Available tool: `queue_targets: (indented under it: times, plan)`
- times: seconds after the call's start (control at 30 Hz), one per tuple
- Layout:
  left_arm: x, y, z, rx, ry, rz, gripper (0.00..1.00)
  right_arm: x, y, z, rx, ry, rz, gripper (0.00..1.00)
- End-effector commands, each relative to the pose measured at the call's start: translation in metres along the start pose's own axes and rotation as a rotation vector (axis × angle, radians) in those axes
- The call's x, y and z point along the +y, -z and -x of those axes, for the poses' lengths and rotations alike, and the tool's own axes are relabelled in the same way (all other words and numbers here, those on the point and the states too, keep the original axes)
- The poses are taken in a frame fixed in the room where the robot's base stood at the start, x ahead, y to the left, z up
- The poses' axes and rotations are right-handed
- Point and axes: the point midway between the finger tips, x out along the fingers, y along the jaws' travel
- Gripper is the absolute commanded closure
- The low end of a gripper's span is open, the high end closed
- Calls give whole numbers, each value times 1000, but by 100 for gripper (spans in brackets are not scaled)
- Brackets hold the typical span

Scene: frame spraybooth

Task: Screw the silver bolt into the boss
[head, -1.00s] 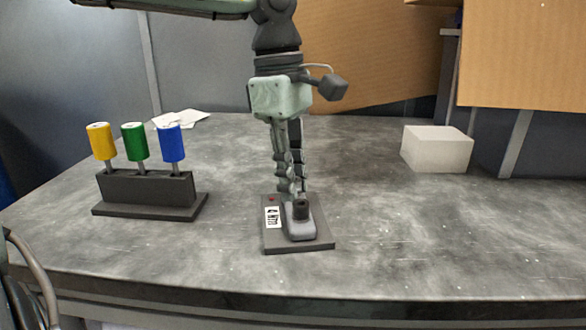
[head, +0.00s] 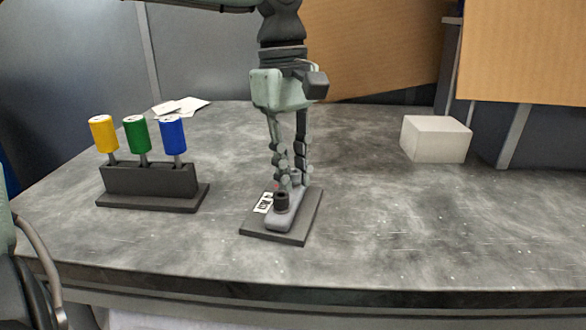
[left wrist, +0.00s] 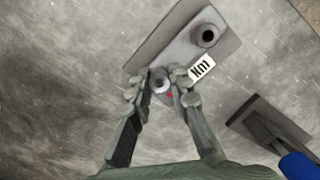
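The silver bolt (left wrist: 160,82) shows in the left wrist view as a small round silver head between the fingertips. It stands at one end of a grey block on a dark base plate (head: 312,212). The boss under the bolt is mostly hidden by the fingers. A dark hollow post (head: 281,200) rises from the block's other end; it also shows in the left wrist view (left wrist: 207,36). My left gripper (head: 290,178) points down at the plate, with its fingers closed in on both sides of the bolt head. My right gripper is not in view.
A dark rack (head: 150,180) with yellow, green and blue-handled tools stands at left. A white block (head: 436,138) stands at the right back. White papers (head: 180,106) lie at the back left. A label (head: 264,203) lies on the plate.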

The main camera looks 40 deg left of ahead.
Motion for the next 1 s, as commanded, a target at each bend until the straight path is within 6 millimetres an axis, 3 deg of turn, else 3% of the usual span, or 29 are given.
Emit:
queue_targets:
  times: [0.1,0.37,1.0]
  plan:
    - [0,0,0,0,0,1,72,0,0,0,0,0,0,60]
    - [0,0,-1,1,-3,15,72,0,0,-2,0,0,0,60]
    - [-1,0,-4,3,-85,656,72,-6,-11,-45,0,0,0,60]
